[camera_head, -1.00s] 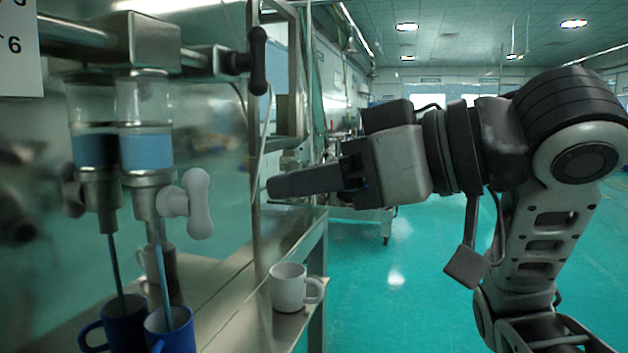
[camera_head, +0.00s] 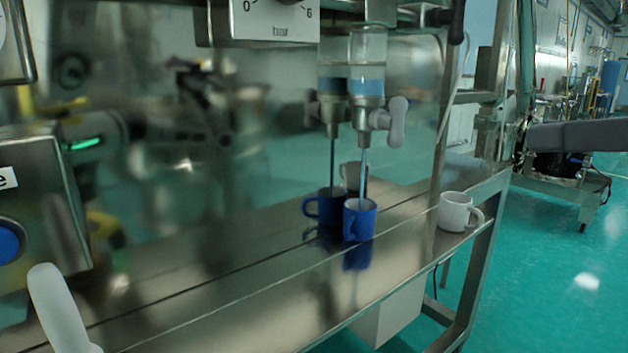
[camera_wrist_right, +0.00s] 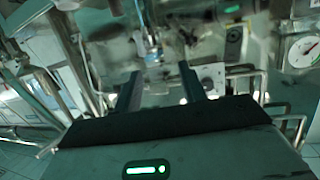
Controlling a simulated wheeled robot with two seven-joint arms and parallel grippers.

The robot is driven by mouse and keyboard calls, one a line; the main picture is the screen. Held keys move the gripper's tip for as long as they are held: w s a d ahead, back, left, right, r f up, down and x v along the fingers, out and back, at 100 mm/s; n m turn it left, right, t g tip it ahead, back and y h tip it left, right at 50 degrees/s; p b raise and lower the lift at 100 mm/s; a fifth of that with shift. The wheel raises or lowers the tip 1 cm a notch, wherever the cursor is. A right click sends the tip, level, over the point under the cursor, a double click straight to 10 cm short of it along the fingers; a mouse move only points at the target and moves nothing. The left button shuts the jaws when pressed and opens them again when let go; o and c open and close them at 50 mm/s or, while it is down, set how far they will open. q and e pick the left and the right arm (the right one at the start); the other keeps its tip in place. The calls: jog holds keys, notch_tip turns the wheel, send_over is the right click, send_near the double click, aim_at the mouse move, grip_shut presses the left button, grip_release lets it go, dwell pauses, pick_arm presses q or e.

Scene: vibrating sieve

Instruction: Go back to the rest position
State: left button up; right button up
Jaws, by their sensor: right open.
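My right gripper (camera_head: 575,135) shows at the right edge of the head view as a dark finger pointing left, in the air beyond the table's right end, clear of the mugs. In the right wrist view the two dark fingers of this gripper (camera_wrist_right: 160,74) stand apart with nothing between them. My left gripper is not in the head view. A blue mug (camera_head: 360,222) stands on the metal table under a dispenser holding blue liquid, with a thin blue stream above it. A white mug (camera_head: 455,212) stands upright near the table's right end.
The metal table (camera_head: 260,300) has a shiny back panel that mirrors the mug and dispenser. A dispenser with a white handle (camera_head: 390,122) hangs above. Another white handle (camera_head: 58,310) is at lower left. The green floor (camera_head: 560,290) at right is clear.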

jog(key=w+a+f+m+g+y, duration=0.1)
jog(key=w+a+f+m, duration=0.1)
jog(key=w+f, duration=0.85)
jog(key=w+a+f+m+h, duration=0.1)
jog(key=w+f, duration=0.1)
jog(key=f, duration=0.6)
jog(key=w+f+m, duration=0.1)
jog(key=w+f, duration=0.1)
jog(key=f, duration=0.6)
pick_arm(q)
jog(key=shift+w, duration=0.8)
pick_arm(e)
jog(key=s+a+f+h, duration=0.1)
jog(key=s+f, duration=0.4)
jog(key=f, duration=0.4)
jog(key=s+a+f+g+h, duration=0.1)
jog(key=s+f, duration=0.5)
jog(key=f, duration=0.3)
jog(key=s+a+f+n+h, duration=0.1)
jog(key=s+f, duration=0.5)
jog(key=f, duration=0.3)
jog(key=shift+s+a+g+h, duration=0.15)
jog(key=shift+a+g+h, duration=0.15)
jog(key=shift+a+g, duration=0.1)
